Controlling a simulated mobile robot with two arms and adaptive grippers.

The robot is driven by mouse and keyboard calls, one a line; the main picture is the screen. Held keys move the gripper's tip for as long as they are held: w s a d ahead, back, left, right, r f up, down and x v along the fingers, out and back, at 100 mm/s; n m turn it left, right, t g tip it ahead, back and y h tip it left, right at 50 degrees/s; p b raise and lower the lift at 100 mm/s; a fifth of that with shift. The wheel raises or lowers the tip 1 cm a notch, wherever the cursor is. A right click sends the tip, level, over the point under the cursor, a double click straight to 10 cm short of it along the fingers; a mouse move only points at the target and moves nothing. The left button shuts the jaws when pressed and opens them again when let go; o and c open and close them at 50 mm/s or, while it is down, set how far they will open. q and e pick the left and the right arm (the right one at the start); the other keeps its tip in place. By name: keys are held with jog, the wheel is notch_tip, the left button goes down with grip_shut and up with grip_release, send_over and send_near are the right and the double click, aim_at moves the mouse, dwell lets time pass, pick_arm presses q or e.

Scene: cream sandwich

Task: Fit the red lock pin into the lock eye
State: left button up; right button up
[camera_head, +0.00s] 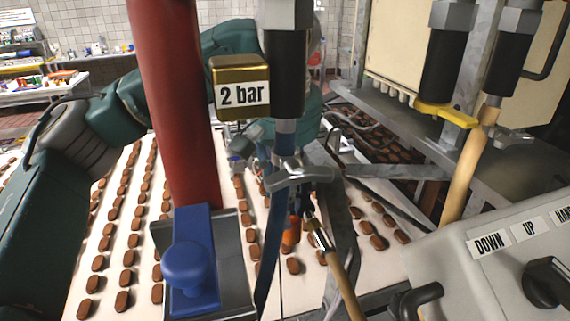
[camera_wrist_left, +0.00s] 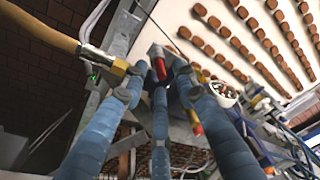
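A small red piece, likely the red lock pin (camera_wrist_left: 160,69), shows in the left wrist view beside a grey block, just beyond my fingertips. My left gripper (camera_wrist_left: 160,86) has three blue fingers whose tips are spread apart, with the red piece seen between the outer two. I see no finger closed on it. In the head view my teal left arm (camera_head: 112,105) reaches behind the red column, and its gripper is mostly hidden behind the hoses and a metal clamp (camera_head: 298,175). I cannot make out the lock eye for certain. My right gripper is not in view.
A thick red column (camera_head: 178,120) and a blue knobbed block (camera_head: 190,265) stand in front. A tan hose with a brass fitting (camera_wrist_left: 107,62) is close to my left fingers. Brown pieces lie in rows on a white belt (camera_head: 115,225). A control box (camera_head: 500,270) is at the right.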

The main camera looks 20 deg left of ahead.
pick_arm(q)
notch_tip(320, 180, up, 10)
jog(key=s, duration=0.2)
jog(key=shift+d+b, duration=0.35)
jog(key=shift+b, duration=0.05)
jog(key=shift+w, duration=0.1)
